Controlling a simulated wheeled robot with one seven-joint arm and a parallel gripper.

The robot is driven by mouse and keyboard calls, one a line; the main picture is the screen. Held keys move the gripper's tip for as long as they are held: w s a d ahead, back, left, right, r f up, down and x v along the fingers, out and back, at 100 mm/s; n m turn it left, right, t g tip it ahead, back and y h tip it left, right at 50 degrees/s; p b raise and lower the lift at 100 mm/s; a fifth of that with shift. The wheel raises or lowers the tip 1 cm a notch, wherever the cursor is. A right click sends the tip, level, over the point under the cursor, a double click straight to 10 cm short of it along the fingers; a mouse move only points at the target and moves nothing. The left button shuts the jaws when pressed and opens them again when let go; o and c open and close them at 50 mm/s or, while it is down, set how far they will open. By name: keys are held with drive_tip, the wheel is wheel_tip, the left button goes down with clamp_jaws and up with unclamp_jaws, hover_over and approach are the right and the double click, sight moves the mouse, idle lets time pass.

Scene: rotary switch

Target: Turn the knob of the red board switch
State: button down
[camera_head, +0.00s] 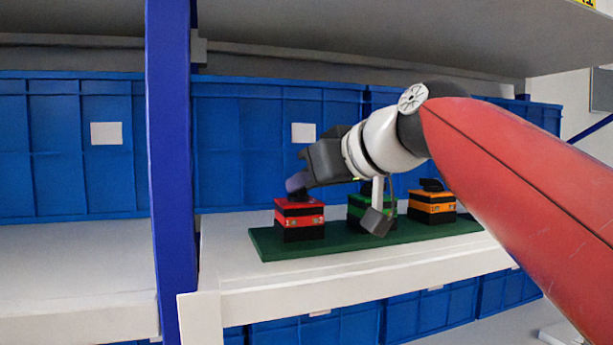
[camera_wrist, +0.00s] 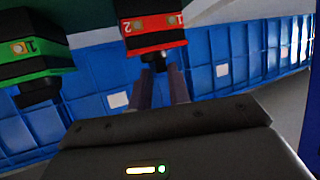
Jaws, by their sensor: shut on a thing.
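The red board switch (camera_head: 300,218) is a red and black box at the left end of a green board (camera_head: 268,245) on the white shelf. Its black knob on top is mostly hidden by my gripper in the head view. My gripper (camera_head: 297,184) comes in from the upper right, with its fingertips at the top of this switch. In the wrist view, which is upside down, the red switch (camera_wrist: 153,32) is at top centre. Its dark knob (camera_wrist: 153,60) sits between the tips of my two fingers, which are shut on it.
A green switch (camera_head: 357,209) and an orange switch (camera_head: 432,206) stand to the right on the same board. A blue post (camera_head: 170,170) rises left of the board. Blue crates (camera_head: 240,120) line the back, and a grey shelf (camera_head: 400,35) hangs above.

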drive_tip(key=shift+w+f, duration=0.1)
idle(0.4)
drive_tip(key=c, duration=1.3)
unclamp_jaws()
drive_tip(key=shift+c, duration=0.2)
drive_tip(key=v, duration=0.7)
drive_tip(key=shift+d+r, duration=0.2)
drive_tip(key=shift+d, duration=0.1)
